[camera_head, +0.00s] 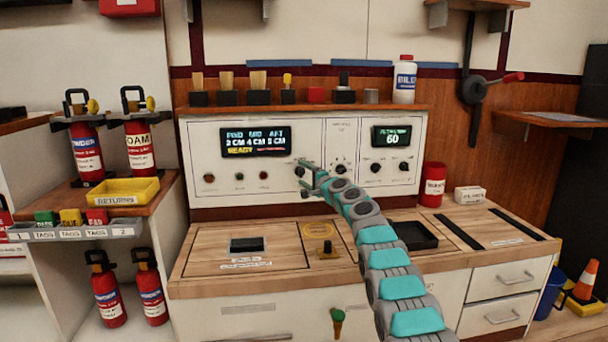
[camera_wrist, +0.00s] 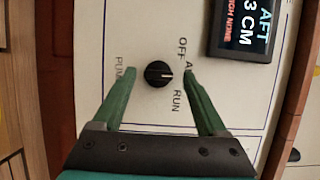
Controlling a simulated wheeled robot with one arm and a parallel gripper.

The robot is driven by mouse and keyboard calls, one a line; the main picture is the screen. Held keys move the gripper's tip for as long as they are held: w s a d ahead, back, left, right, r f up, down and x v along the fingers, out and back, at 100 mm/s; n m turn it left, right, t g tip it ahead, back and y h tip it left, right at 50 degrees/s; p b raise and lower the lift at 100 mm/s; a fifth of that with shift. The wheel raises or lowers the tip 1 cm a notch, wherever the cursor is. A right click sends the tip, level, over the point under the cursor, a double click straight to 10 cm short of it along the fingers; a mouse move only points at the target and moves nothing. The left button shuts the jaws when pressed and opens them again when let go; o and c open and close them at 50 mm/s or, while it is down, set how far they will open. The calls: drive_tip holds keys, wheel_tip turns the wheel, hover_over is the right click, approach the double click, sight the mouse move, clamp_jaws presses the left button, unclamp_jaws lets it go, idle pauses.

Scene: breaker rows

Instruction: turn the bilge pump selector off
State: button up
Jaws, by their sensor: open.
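The bilge pump selector is a round black knob (camera_wrist: 158,74) on the cream panel, with OFF, RUN and partly visible PUMP lettering around it in the wrist view. Its white mark points right in that view, towards a label starting with A, partly covered by a finger. My gripper (camera_wrist: 159,80) is open, with one green finger on each side of the knob and a visible gap to each. In the head view my gripper (camera_head: 306,179) is at the console front, by the lower right of the left display. The fingers' depth relative to the knob is unclear.
A lit display (camera_head: 255,142) and small knobs sit left of my gripper. More knobs and a second display (camera_head: 391,136) are on the right.

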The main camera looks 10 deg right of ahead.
drive_tip(key=shift+w+f, duration=0.1)
drive_tip(key=shift+w, duration=0.05)
clamp_jaws()
idle(0.7)
